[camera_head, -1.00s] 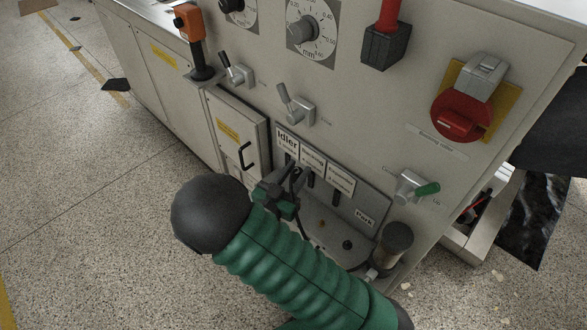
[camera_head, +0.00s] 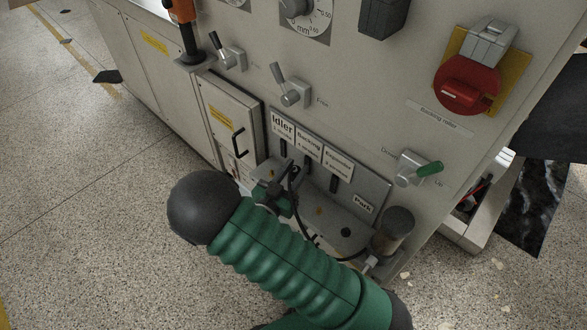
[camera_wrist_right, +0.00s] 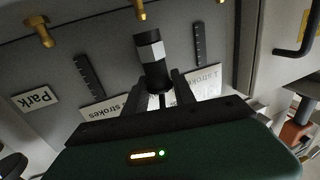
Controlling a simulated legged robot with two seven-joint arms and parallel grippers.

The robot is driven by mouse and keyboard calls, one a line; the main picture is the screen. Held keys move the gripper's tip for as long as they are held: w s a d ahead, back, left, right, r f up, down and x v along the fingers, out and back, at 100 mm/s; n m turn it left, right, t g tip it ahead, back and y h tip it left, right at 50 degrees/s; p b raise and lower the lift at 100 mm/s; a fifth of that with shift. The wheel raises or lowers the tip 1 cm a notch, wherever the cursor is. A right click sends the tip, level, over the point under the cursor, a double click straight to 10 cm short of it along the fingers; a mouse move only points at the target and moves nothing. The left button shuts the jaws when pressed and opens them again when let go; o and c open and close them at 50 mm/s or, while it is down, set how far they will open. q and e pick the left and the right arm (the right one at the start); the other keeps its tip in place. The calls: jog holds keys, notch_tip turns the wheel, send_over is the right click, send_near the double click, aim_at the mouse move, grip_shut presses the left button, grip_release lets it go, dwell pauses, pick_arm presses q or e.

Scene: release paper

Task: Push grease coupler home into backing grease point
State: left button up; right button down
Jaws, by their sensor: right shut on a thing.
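My right gripper (camera_head: 276,194) is in front of the grease panel (camera_head: 372,182), below its Idler label (camera_head: 283,126) and Backing label (camera_head: 309,145). In the right wrist view it is shut on the grease coupler (camera_wrist_right: 152,62), a black cylinder with a pale band. A brass grease point (camera_wrist_right: 140,9) shows beyond the coupler's far end, with a visible gap between them. Another brass point (camera_wrist_right: 40,31) is to the left; a third is cut off at the top edge. I cannot tell from the wrist view which one is backing. My left gripper is out of view.
A black hose (camera_head: 308,237) runs near the gripper toward a dark cylinder (camera_head: 397,226). The Park label (camera_head: 364,204) is at the panel's right. A cabinet door with a black handle (camera_head: 238,143) stands left of the panel.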

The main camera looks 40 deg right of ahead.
jog(key=shift+a+r, duration=0.1)
jog(key=shift+a, duration=0.05)
dwell(0.5)
jog(key=shift+p, duration=0.65)
dwell(0.6)
jog(key=shift+f+b, duration=1.25)
jog(key=shift+f, duration=0.65)
jog(key=c, duration=0.9)
grip_release()
jog(key=shift+c, duration=0.2)
